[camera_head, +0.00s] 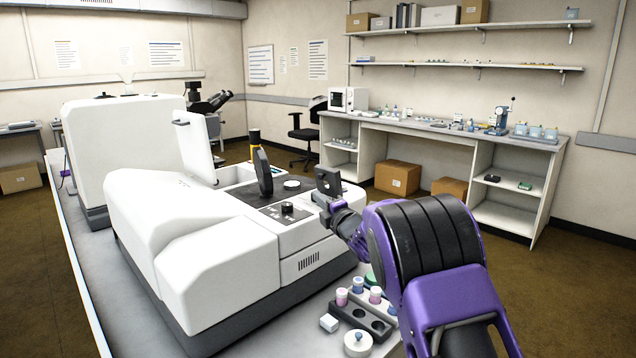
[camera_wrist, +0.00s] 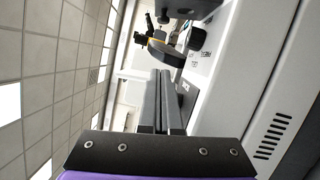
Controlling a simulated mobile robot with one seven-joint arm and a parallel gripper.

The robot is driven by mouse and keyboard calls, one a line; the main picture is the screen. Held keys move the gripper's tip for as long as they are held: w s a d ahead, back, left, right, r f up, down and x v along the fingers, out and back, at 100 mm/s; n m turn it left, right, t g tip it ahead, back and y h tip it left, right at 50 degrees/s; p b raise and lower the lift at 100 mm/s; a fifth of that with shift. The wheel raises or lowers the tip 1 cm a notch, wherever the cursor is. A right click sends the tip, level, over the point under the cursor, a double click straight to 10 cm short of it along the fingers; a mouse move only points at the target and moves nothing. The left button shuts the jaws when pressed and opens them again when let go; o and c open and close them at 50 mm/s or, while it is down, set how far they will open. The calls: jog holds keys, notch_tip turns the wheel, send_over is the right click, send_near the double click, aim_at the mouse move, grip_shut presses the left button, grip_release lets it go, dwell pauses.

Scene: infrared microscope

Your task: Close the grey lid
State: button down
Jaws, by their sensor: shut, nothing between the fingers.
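The grey lid appears to be the dark round disc (camera_head: 263,172) standing upright, raised open, on the black top panel of the white microscope (camera_head: 212,232). In the wrist view the lid (camera_wrist: 165,53) shows as a dark curved piece just beyond my fingertips. My gripper (camera_head: 318,198) is at the right side of the microscope's top, to the right of the lid and apart from it in the head view. In the wrist view its two fingers (camera_wrist: 167,75) are together and hold nothing. Whether the fingertips touch the lid cannot be told.
A black knob (camera_head: 287,208) sits between lid and gripper. A white panel (camera_head: 194,146) stands raised to the left. A vial rack (camera_head: 362,318) lies on the bench at front right. Space above the microscope is clear.

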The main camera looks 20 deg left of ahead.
aim_at(320, 181)
jog(key=p+x, duration=0.1)
jog(key=x, duration=0.6)
jog(key=shift+w+d+r+p, duration=0.25)
jog(key=shift+w+d, duration=0.25)
jog(key=shift+w, duration=0.35)
jog(key=shift+w+d+r+p, duration=0.15)
jog(key=shift+w+d+p, duration=0.1)
jog(key=shift+w+d, duration=0.4)
jog(key=shift+w+a, duration=0.1)
jog(key=shift+w, duration=0.1)
jog(key=shift+r, duration=0.1)
jog(key=shift+r+m, duration=0.2)
jog(key=shift+m, duration=0.3)
jog(key=shift+w+f, duration=0.1)
jog(key=shift+w, duration=0.1)
jog(key=shift+m, duration=0.3)
